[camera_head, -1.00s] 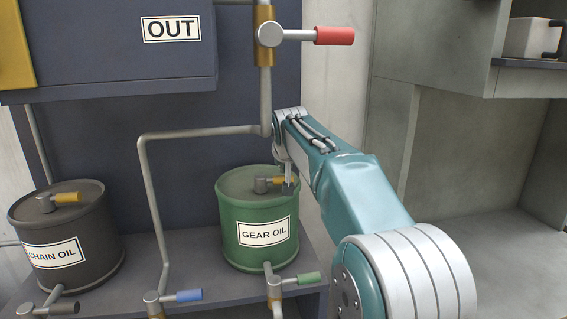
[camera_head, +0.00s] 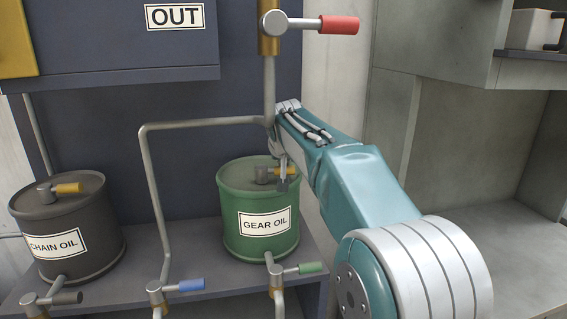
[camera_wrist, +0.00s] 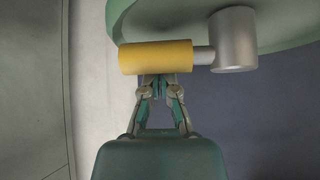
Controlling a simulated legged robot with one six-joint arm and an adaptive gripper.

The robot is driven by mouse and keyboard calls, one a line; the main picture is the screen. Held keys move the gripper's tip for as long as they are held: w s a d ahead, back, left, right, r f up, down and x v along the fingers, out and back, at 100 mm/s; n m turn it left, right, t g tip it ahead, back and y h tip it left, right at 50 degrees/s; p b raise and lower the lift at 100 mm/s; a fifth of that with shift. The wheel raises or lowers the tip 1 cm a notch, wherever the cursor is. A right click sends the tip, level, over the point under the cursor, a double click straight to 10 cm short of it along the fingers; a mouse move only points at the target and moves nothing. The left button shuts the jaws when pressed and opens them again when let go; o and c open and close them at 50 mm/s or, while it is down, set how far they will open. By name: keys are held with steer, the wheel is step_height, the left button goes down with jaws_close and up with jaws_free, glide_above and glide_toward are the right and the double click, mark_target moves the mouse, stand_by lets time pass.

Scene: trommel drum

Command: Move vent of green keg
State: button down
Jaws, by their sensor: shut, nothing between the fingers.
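The green keg (camera_head: 240,222), labelled GEAR OIL, stands upright on the shelf; its rim shows at the top of the wrist view (camera_wrist: 135,15). Its vent on top has a grey metal stem (camera_wrist: 234,40) and a yellow handle (camera_wrist: 155,57), which lies sideways in the wrist view. In the head view the yellow handle (camera_head: 286,171) points right, partly behind my gripper. My gripper (camera_wrist: 159,80) is shut and empty, with its fingertips right at the handle's lower edge in the wrist view. I cannot tell whether they touch it. In the head view my gripper (camera_head: 283,184) hangs at the keg's right front edge.
A dark keg (camera_head: 85,215) labelled CHAIN OIL stands at the left. Valves with blue (camera_head: 184,285), green (camera_head: 311,268) and dark handles line the shelf front. A pipe (camera_head: 150,170) runs left of the green keg. A red-handled valve (camera_head: 338,25) is above.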

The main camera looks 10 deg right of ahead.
mark_target(277, 172)
steer(key=shift+s+m+h, duration=0.2)
steer(key=shift+m+h, duration=0.1)
steer(key=shift+m, duration=0.1)
steer(key=s+m+h, duration=0.1)
steer(key=m, duration=0.1)
steer(key=s+m+g+h, duration=0.1)
steer(key=m, duration=0.1)
steer(key=shift+a+h, duration=0.2)
steer(key=shift+h, duration=0.2)
steer(key=m+g+h, duration=0.1)
steer(key=m, duration=0.1)
steer(key=s+a+m+g+h, duration=0.1)
steer(key=shift+s+m, duration=0.25)
steer(key=shift+m, duration=0.15)
steer(key=m+g, duration=0.1)
steer(key=s+a+m+g+h, duration=0.1)
steer(key=m, duration=0.1)
steer(key=shift+s+a, duration=0.1)
steer(key=shift+s, duration=0.05)
steer(key=shift+s+a, duration=0.35)
steer(key=shift+a, duration=0.5)
